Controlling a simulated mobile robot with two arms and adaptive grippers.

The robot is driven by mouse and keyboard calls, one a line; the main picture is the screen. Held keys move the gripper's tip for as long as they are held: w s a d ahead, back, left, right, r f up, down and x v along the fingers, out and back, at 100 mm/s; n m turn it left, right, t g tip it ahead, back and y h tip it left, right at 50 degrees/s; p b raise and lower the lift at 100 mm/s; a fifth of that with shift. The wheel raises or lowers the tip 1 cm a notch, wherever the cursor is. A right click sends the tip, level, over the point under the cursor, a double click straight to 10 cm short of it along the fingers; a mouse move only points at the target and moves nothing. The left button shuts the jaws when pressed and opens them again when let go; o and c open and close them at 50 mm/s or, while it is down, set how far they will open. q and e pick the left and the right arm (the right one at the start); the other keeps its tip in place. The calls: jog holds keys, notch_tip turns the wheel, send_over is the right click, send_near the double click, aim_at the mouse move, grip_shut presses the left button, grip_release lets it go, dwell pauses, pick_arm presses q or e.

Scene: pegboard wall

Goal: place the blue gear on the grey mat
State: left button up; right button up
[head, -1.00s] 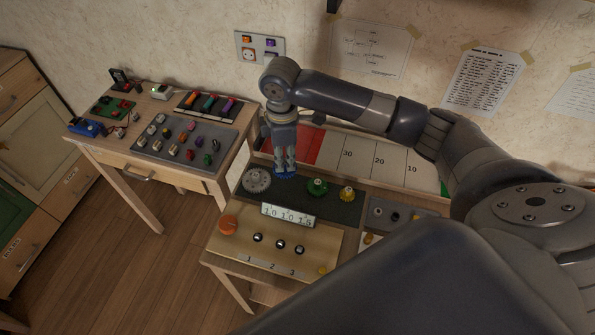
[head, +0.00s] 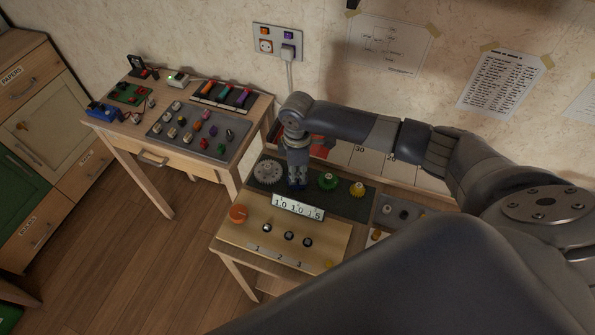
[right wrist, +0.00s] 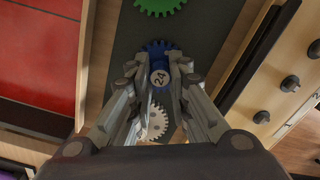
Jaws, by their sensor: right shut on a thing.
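The blue gear (head: 297,187) is in my right gripper (head: 297,178), over the dark grey mat (head: 352,207) on the front table. In the right wrist view the gear's blue teeth (right wrist: 155,45) and its hub marked 24 (right wrist: 160,78) show between the fingers of the gripper (right wrist: 163,72). The fingers are shut on the hub. A light grey gear (head: 268,172) lies left of it and a green gear (head: 328,181) right of it. I cannot tell whether the blue gear touches the mat. My left gripper is not in view.
A yellow gear (head: 357,189) sits right of the green one. A number display (head: 298,206) stands just in front of the blue gear. An orange knob (head: 238,214) and several black knobs are on the wooden panel. Another table (head: 160,150) with small parts stands at left.

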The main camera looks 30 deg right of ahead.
aim_at(298, 175)
jog(key=o, duration=0.9)
jog(key=shift+f, duration=0.1)
jog(key=shift+c, duration=0.2)
notch_tip(298, 175, up, 12)
jog(key=shift+r+b, duration=0.2)
jog(key=shift+b, duration=0.2)
jog(key=shift+f, duration=0.1)
